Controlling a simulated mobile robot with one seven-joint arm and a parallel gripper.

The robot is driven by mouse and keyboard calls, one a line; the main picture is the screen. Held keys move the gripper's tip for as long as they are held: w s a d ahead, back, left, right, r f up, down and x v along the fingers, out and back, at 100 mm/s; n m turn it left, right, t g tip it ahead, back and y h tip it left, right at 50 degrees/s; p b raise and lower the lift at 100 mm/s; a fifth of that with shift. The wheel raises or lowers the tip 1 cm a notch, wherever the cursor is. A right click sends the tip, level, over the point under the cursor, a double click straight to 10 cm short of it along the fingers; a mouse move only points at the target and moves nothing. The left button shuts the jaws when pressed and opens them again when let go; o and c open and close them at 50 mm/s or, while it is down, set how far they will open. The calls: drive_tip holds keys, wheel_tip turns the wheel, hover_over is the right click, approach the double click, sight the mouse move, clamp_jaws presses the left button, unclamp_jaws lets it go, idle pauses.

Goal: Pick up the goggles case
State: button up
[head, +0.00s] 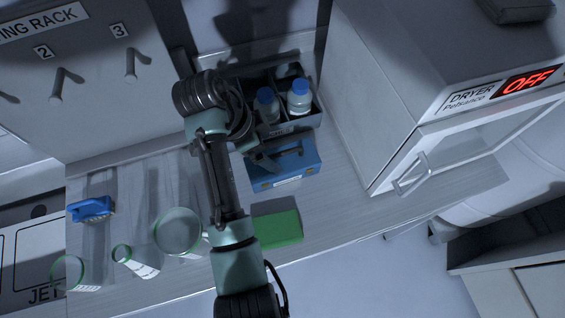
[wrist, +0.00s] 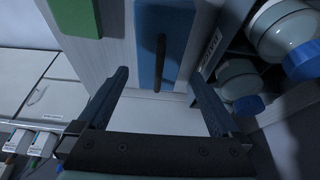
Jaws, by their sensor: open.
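A blue case (head: 290,178) with a handle on top and a pale label, which I take for the goggles case, stands on the bench in front of a dark divided caddy. In the wrist view the blue case (wrist: 147,22) is ahead of my gripper, with its dark handle (wrist: 160,62) running between the two finger lines. My gripper (wrist: 160,82) is open and empty, its fingers apart on either side of the handle. In the head view my gripper (head: 262,158) is at the left part of the case, partly hidden by my arm. I cannot tell whether it touches.
The dark caddy (head: 303,124) holds bottles with blue caps close behind the case. A green block (head: 278,229) lies in front. Glassware, including a round beaker (head: 178,232), and a blue brush (head: 91,208) are at left. The dryer (head: 385,130) stands at right.

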sight(276, 154)
drive_tip(key=shift+p+x, duration=0.85)
drive_tip(key=shift+x, duration=2.4)
drive_tip(key=shift+r, duration=0.1)
drive_tip(key=c, duration=1.3)
